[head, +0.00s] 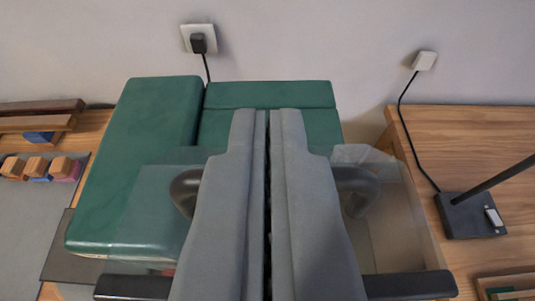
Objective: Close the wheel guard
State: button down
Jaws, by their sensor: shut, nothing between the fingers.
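A dark green machine body (135,170) stands on the wooden table by the wall, with a long block on the left and a lower box (300,95) at the back. A clear, see-through panel (400,225), which looks like the wheel guard, spreads in front of the green body on both sides of my gripper. Dark curved parts show by it at left and right. My gripper (262,113) is shut and empty, its two grey fingers side by side, pointing at the back box. The fingers hide the middle of the panel and any wheel. I cannot tell the guard's angle or whether the fingers touch it.
A black lamp base (470,214) with a slanted arm stands on the table at right, its cord running to a wall plug (424,61). Another plug (198,42) is above the machine. Several wooden blocks (35,166) lie on a grey surface at left. Bare wood (460,135) shows back right.

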jog(key=shift+s, duration=0.15)
jog(key=shift+s+f+t, duration=0.25)
jog(key=shift+s+t, duration=0.05)
